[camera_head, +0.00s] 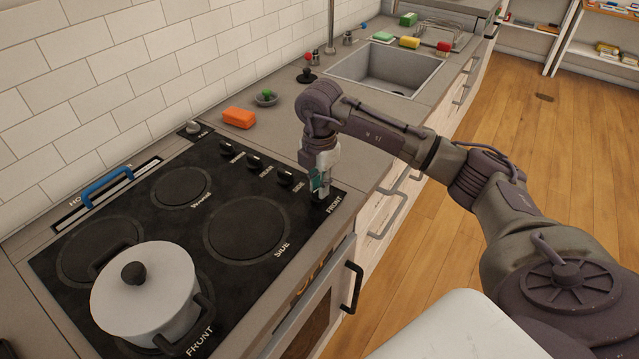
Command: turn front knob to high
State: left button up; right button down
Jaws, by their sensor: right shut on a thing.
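The black cooktop (130,205) has a row of dark knobs along its right side. The front knob (319,201) is at the near end of the row, beside the FRONT label. My right gripper (321,189) points down over it and is shut on it. The gripper hides most of the knob, so I cannot tell its setting. A white pot (150,290) with a dark lid knob stands on the front burner. My left gripper is not in view.
Other knobs (254,163) stand close to the left of my gripper. An orange sponge (240,117) and a small dish (265,98) lie on the counter behind. The oven handle (352,288) juts out below the counter edge. A sink (385,72) is farther back.

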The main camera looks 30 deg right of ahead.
jog(key=shift+d+r, duration=0.1)
jog(key=shift+r, duration=0.05)
jog(key=c, duration=1.2)
grip_release()
jog(key=shift+o, duration=0.2)
notch_tip(320, 180, up, 12)
